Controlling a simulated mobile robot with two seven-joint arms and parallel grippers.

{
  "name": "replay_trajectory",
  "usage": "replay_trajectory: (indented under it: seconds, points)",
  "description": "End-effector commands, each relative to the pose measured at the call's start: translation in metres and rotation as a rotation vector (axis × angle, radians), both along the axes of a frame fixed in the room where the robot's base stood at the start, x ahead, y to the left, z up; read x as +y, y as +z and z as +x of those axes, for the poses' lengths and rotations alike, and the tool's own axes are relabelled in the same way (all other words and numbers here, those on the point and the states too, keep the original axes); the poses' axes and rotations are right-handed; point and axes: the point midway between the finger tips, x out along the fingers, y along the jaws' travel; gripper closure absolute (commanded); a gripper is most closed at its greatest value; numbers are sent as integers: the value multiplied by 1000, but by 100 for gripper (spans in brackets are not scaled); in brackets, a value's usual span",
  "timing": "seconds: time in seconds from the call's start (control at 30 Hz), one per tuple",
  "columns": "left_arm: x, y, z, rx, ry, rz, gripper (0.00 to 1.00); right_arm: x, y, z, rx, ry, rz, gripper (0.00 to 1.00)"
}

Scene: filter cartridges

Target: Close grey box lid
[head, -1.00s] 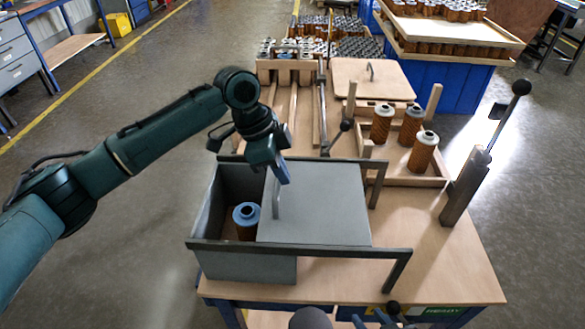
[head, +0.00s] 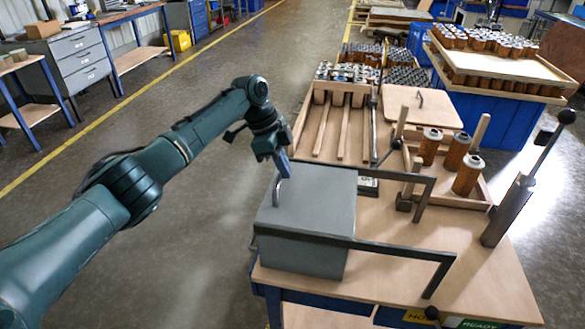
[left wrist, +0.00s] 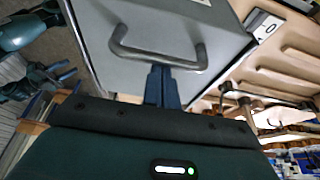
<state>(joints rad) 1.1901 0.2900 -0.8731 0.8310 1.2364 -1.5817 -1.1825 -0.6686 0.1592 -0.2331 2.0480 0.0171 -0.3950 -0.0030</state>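The grey box (head: 300,252) stands at the left of the workbench. Its flat grey lid (head: 320,200) lies over the top between the two dark rails, and no opening into the box shows. The lid's bent handle (head: 277,190) stands near its left edge. My left gripper (head: 286,172) is just above and beside this handle. In the left wrist view, its two blue fingers (left wrist: 163,80) are together, with their tips at the handle bar (left wrist: 160,60). Whether they touch it is not clear. My right gripper is out of view.
The dark rails (head: 405,250) extend right past the box over bare bench. A tray with several orange-brown filter cartridges (head: 468,176) is at the right, near an upright lever (head: 510,205). A wooden rack (head: 335,125) stands behind the box.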

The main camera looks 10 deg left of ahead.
Motion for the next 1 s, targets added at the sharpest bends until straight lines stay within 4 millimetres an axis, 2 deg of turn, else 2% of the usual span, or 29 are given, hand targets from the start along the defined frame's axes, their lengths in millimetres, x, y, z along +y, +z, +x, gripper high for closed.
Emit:
replay_trajectory:
  seconds: [0.43, 0.63, 0.8, 0.87, 0.9, 1.0]
  points:
    - [6, -1, 1, 0, 4, 5, 100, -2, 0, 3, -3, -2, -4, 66]
    - [0, 2, -1, 1, 4, 5, 100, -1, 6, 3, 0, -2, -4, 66]
    - [-26, 13, -7, 1, 3, -1, 100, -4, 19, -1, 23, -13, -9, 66]
    - [-36, 17, -10, -1, 5, -2, 100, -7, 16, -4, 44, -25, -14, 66]
    - [-27, 21, -7, -5, 9, 0, 100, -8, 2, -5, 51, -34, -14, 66]
    - [-19, 44, -8, -5, 8, -1, 100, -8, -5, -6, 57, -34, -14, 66]
